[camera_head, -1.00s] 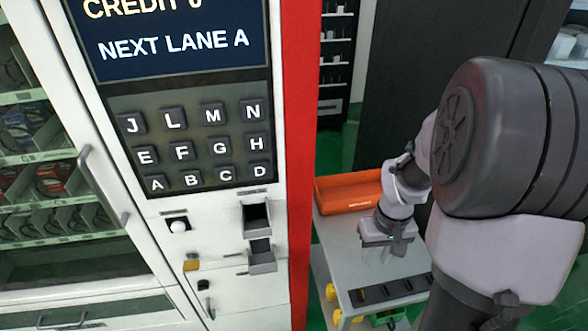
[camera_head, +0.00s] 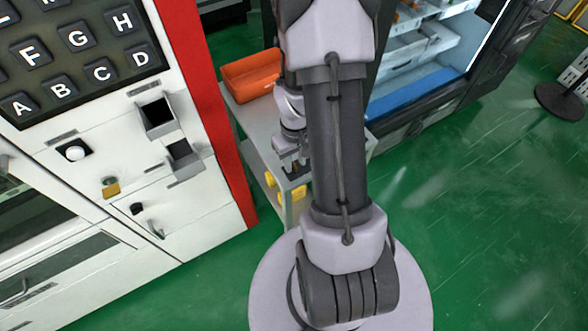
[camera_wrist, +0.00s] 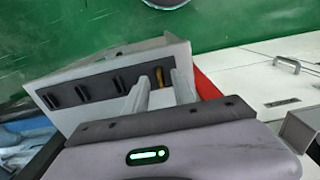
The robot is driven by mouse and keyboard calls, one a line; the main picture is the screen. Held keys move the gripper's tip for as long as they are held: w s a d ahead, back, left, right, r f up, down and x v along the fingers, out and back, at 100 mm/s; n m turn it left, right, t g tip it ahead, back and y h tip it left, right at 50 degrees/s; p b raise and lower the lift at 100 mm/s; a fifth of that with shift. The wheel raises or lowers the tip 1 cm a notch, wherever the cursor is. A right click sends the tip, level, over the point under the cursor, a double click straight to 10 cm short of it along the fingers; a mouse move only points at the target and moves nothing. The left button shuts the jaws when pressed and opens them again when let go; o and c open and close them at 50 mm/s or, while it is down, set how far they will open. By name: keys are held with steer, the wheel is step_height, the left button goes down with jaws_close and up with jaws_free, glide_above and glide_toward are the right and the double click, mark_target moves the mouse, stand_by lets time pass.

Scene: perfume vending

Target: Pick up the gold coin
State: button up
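The gold coin shows as a small gold sliver (camera_wrist: 174,76) at one end of the black slotted holder (camera_wrist: 100,87) in the wrist view, partly hidden by a finger. My gripper (camera_wrist: 161,84) has its two fingers apart, tips down at that end of the holder, close to the gold sliver. I cannot tell whether they touch it. In the head view my gripper (camera_head: 293,170) is low over the small grey cart (camera_head: 259,122). My arm hides much of the cart there, and the coin is not clear.
An orange bin (camera_head: 252,76) stands on the cart's far end. The white vending machine (camera_head: 100,235) with keypad, coin slot and small open tray (camera_head: 184,160) is to the left, its red side panel (camera_head: 205,95) near the cart. Green floor (camera_head: 480,200) is clear at right.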

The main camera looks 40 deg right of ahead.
steer(key=shift+f, duration=0.4)
steer(key=shift+r, duration=0.15)
steer(key=shift+c, duration=0.9)
jaws_close()
